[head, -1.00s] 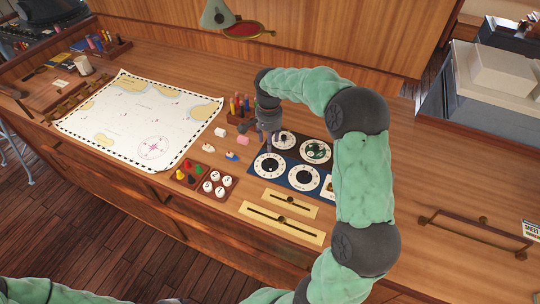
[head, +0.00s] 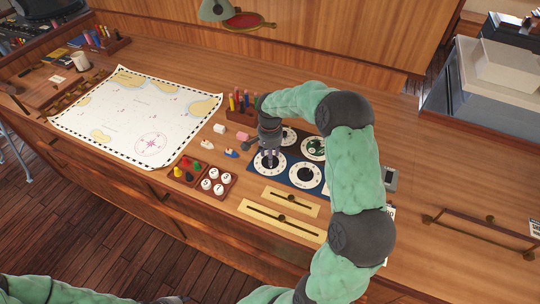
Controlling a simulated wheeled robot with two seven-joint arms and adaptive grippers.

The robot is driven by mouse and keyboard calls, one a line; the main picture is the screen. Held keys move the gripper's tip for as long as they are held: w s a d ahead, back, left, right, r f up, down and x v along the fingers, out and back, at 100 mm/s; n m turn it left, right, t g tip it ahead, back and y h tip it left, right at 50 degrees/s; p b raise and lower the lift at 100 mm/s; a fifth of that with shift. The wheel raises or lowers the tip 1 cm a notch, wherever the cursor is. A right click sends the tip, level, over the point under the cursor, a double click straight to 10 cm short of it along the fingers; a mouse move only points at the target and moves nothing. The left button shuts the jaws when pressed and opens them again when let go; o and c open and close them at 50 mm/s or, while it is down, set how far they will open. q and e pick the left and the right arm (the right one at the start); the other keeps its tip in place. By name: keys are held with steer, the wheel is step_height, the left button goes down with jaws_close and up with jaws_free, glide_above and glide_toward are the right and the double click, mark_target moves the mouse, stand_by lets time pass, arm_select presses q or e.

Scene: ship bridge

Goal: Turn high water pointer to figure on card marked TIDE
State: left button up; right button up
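A dark blue panel with several round white-rimmed dials lies on the wooden counter. The front-left dial (head: 261,166) is partly covered by my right gripper (head: 270,159), which points down over it. Whether its fingers touch the pointer cannot be seen, and their opening is too small to tell. The front-right dial (head: 304,175) shows a dark centre. No card reading TIDE can be made out. My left gripper is out of view.
Two brass slider plates, a small one (head: 291,201) and a long one (head: 282,220), lie in front of the dials. A chart (head: 130,115), a peg tray (head: 187,171) and a button tray (head: 217,182) are to the left. A brass rail (head: 480,236) stands at right.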

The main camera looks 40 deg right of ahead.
steer(key=shift+f, duration=0.25)
jaws_close()
steer(key=n+p, duration=0.1)
steer(key=n, duration=0.5)
steer(key=n+p, duration=0.1)
steer(key=n, duration=0.4)
steer(key=shift+s+n, duration=0.1)
steer(key=shift+n, duration=0.2)
stand_by(0.6)
